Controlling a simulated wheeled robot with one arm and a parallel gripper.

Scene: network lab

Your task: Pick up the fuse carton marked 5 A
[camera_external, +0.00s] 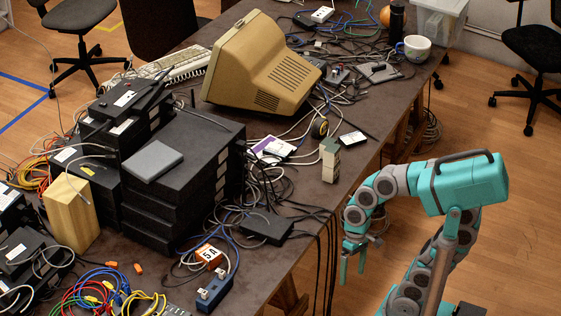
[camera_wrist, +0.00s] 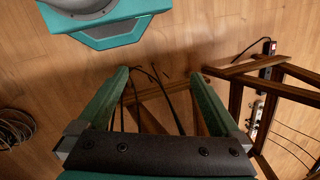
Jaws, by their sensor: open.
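The fuse carton marked 5 A (camera_external: 209,256) is a small orange and white box near the front edge of the table, with its label in view. It sits among cables, just behind a blue box. My gripper (camera_external: 352,266) hangs off the table's right edge, over the floor, fingers pointing down, well to the right of the carton. In the wrist view my gripper (camera_wrist: 160,78) is open and nothing is between its fingers. The carton does not show in the wrist view.
The blue box (camera_external: 214,293) stands close in front of the carton. A flat black box (camera_external: 267,227) lies behind it to the right. Stacked black devices (camera_external: 185,190) rise behind it. Loose cables hang over the table edge. The wrist view shows wooden table legs (camera_wrist: 235,100) and floor.

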